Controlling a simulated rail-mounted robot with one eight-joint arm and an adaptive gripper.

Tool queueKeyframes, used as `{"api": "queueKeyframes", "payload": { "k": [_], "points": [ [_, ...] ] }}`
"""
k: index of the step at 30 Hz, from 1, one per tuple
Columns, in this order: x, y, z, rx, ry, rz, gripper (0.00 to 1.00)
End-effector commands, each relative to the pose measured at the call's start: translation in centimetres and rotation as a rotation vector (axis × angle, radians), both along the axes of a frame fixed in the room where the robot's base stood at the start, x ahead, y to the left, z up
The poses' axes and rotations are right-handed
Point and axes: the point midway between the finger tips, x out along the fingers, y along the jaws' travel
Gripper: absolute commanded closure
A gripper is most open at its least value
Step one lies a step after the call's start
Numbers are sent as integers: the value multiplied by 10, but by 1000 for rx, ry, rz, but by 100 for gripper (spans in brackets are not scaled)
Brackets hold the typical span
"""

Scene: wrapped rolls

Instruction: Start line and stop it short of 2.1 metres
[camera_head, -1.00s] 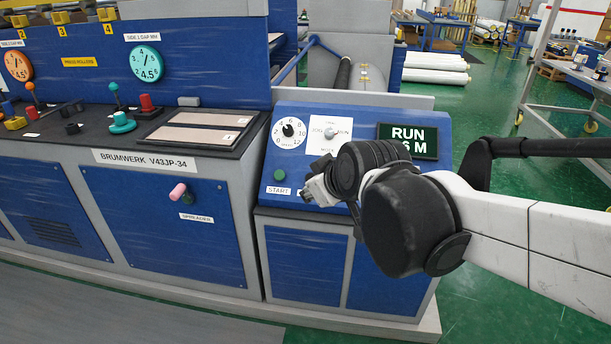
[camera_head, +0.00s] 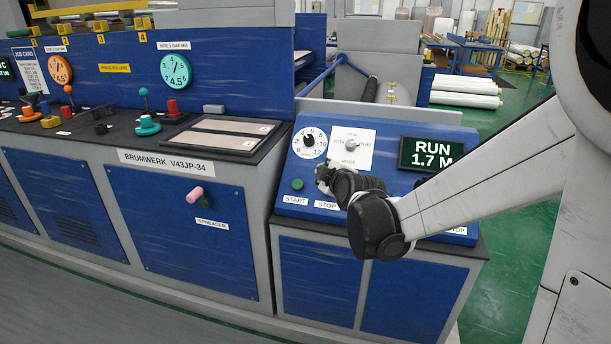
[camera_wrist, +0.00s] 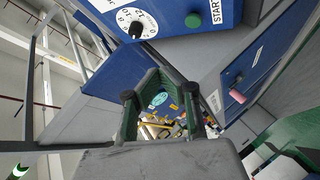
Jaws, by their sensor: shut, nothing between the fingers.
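The line's display (camera_head: 432,154) reads RUN 1.7 M on the blue sloped control panel. The green START button (camera_head: 297,184) is at the panel's lower left and also shows in the wrist view (camera_wrist: 193,20). The STOP label (camera_head: 326,205) is visible, but its button is hidden behind my gripper. My gripper (camera_head: 324,176) is shut and empty, close to the panel just right of START; contact cannot be told. The white speed dial (camera_head: 309,141) and the JOG/RUN mode switch (camera_head: 351,145) sit above it. The switch leans toward RUN or nearly upright; I cannot tell.
My arm covers the panel's lower right, where another label ending in STOP (camera_head: 457,230) partly shows. Left stands the blue machine with a pink spreader knob (camera_head: 195,196), coloured levers and gauges. White rolls (camera_head: 466,90) lie behind. Green floor is open at right.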

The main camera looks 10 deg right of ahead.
Motion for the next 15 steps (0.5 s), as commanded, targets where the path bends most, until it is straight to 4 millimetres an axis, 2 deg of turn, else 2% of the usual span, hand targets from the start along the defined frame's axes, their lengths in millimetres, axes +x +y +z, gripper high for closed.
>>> {"api": "queueKeyframes", "payload": {
  "k": [1, 6, 15],
  "points": [
    [10, 0, -10, -25, -20, 6, 100],
    [33, -3, -29, -117, -85, 21, 100],
    [50, -6, -45, -199, -140, 28, 100]
  ]
}}
